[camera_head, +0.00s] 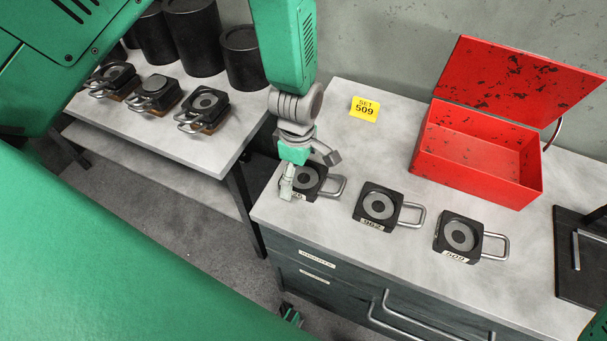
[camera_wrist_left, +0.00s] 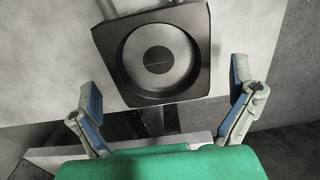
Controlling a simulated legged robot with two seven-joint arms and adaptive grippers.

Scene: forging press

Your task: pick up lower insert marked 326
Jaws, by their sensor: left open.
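Three dark square inserts with grey round rings and metal loop handles lie in a row on the cabinet top. The left insert (camera_head: 312,181) is partly covered by my left gripper (camera_head: 303,172), and its label is mostly hidden. The middle insert (camera_head: 379,205) has a label that seems to read 962. The right insert (camera_head: 460,236) is marked 509. In the left wrist view the left insert (camera_wrist_left: 158,55) shows just beyond the open fingers of my left gripper (camera_wrist_left: 167,108), roughly centred between them. Nothing is held.
An open red box (camera_head: 478,155) stands behind the row, and a yellow sign (camera_head: 364,109) reading SET 509 is near the wall. The left table (camera_head: 170,130) holds several more blocks and black cylinders (camera_head: 193,37). A dark plate (camera_head: 580,262) lies at the right.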

